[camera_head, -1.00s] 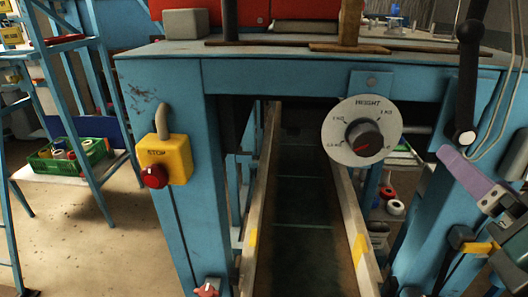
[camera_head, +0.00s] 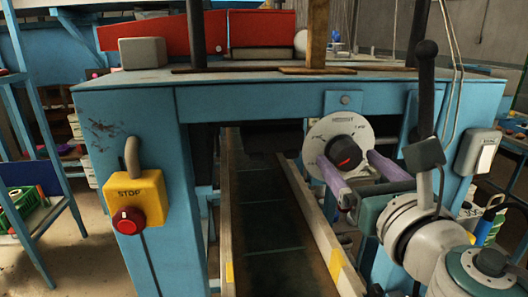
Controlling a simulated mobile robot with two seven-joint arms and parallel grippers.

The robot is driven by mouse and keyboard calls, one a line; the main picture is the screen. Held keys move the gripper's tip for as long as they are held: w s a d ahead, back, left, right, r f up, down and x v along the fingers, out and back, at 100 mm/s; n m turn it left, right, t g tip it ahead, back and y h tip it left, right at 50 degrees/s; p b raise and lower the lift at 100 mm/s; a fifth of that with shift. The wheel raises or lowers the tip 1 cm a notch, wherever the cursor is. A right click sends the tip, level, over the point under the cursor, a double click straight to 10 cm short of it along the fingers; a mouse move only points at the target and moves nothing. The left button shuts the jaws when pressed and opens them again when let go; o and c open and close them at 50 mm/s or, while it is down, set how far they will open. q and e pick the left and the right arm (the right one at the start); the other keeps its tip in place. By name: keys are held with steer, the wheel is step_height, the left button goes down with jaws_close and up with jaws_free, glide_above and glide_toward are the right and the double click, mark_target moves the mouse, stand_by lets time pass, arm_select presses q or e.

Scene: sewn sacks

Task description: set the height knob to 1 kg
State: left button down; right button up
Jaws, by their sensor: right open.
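The height knob (camera_head: 344,151) is a dark round knob with a red mark low on its face. It sits on a white round dial plate (camera_head: 319,135) at the front of the blue bench. The plate's lettering is too small to read surely, and its lower part is hidden by my gripper. My right gripper (camera_head: 348,165) has two purple fingers, spread apart. One fingertip is at the knob's lower left and the other at its right side. I cannot tell whether they touch it. My left gripper is not in view.
A yellow stop box (camera_head: 150,192) with a red button (camera_head: 128,221) is on the bench's left leg. A black-handled lever (camera_head: 426,100) rises close to my right arm. A conveyor (camera_head: 265,225) runs below the bench top. A grey switch box (camera_head: 478,152) is at the right.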

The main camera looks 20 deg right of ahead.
steer(key=shift+w+d, duration=0.1)
steer(key=shift+w, duration=0.15)
steer(key=c, duration=1.4)
